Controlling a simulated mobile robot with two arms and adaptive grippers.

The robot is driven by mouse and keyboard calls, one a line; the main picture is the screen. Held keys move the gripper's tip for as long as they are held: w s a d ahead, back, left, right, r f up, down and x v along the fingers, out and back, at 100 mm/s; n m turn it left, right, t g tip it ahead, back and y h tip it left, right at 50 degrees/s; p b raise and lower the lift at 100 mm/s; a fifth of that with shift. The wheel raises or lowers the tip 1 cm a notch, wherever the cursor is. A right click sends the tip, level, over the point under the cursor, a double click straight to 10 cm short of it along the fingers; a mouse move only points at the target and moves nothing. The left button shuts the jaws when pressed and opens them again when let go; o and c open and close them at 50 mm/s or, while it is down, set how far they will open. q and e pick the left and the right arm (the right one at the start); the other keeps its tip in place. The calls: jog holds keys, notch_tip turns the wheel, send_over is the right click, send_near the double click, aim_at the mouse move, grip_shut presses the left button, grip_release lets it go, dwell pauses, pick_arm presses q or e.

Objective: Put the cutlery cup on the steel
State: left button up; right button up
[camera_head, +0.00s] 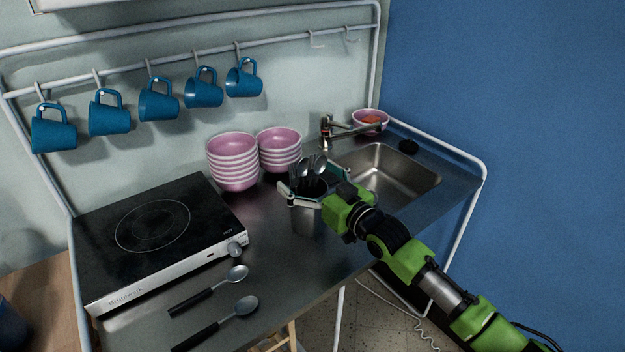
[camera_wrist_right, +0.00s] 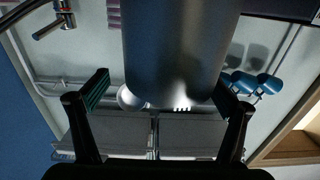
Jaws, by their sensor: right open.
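The cutlery cup (camera_head: 306,221) is a grey metal cup holding several spoons and forks (camera_head: 310,172). In the head view it appears upright on the steel worktop (camera_head: 270,235), near its front edge and left of the sink. My right gripper (camera_head: 315,182) is open, with its fingers around the upper part of the cup. In the right wrist view the cup (camera_wrist_right: 178,45) looms large between the open fingers of my right gripper (camera_wrist_right: 162,88), and gaps show beside it. My left gripper is not in view.
Pink bowl stacks (camera_head: 232,162) stand behind the cup. A black hotplate (camera_head: 155,232) and two black-handled spoons (camera_head: 222,318) lie to the left. The sink (camera_head: 388,172) with its tap (camera_head: 328,132) is to the right. Blue mugs (camera_head: 158,100) hang behind.

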jog(key=b+v, duration=0.1)
jog(key=v, duration=1.1)
jog(key=shift+r+b, duration=0.15)
jog(key=shift+b, duration=0.15)
